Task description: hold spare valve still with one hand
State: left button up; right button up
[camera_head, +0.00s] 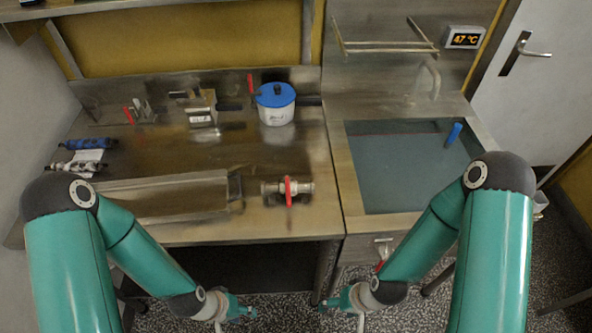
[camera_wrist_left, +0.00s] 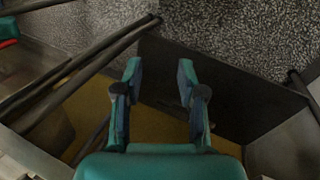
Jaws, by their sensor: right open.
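The spare valve (camera_head: 272,188) lies on the steel counter near its front edge, a metal body with a red lever handle across it. My left gripper (camera_head: 240,309) hangs low in front of the counter, well apart from the valve. In the left wrist view its two fingers (camera_wrist_left: 159,78) are spread with nothing between them. My right gripper (camera_head: 336,301) is open, also low in front of the counter and apart from the valve. The left wrist view does not show the valve.
A long metal tray (camera_head: 165,196) lies left of the valve. A white tub with a blue lid (camera_head: 276,104) stands behind it. A water-filled sink (camera_head: 410,165) is to the right. Another red-handled valve (camera_head: 381,262) is below the sink.

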pick_arm(q)
jog(key=shift+r, duration=0.7)
